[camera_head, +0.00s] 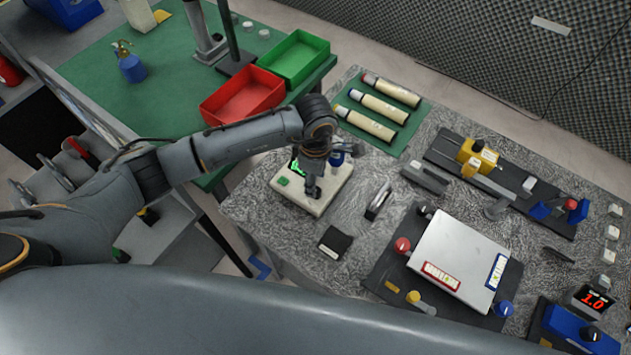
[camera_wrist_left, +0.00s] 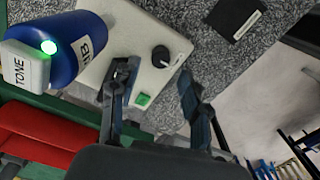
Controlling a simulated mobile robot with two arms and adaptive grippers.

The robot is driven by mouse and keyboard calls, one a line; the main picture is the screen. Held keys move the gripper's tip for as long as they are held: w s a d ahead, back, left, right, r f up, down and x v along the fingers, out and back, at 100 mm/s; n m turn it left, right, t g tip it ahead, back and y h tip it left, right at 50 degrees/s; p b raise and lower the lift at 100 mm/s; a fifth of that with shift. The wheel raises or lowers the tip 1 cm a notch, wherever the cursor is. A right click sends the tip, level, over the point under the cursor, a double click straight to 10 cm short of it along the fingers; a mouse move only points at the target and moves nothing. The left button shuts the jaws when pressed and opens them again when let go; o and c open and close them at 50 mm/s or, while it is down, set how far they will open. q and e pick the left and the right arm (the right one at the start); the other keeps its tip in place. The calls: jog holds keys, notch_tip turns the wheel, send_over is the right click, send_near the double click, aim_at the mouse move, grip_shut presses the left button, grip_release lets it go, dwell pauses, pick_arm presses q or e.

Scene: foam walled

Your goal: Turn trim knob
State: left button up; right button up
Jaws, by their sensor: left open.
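A cream box lies on the grey textured bench top, with its bare edge visible in the head view (camera_head: 318,208). In the left wrist view a round black knob (camera_wrist_left: 161,56) with a pale pointer line stands on the box (camera_wrist_left: 133,38), and a lit green button (camera_wrist_left: 143,99) is near its edge. My left gripper (camera_head: 311,192) is over the box and hides the knob in the head view. In the left wrist view its open fingers (camera_wrist_left: 155,88) are to either side of the knob's line, with the knob beyond the tips and nothing between them. My right gripper is not in view.
A blue cylinder (camera_wrist_left: 84,42) with a white cap marked TONE and a green light stands close beside the left gripper. A black block (camera_head: 335,243) lies near the box. Several tubes lie on a green mat (camera_head: 364,142). A silver plate (camera_head: 458,262) is at the right.

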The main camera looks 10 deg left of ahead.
pick_arm(q)
jog(key=shift+f+p, duration=0.4)
jog(key=shift+f, duration=1.7)
grip_shut()
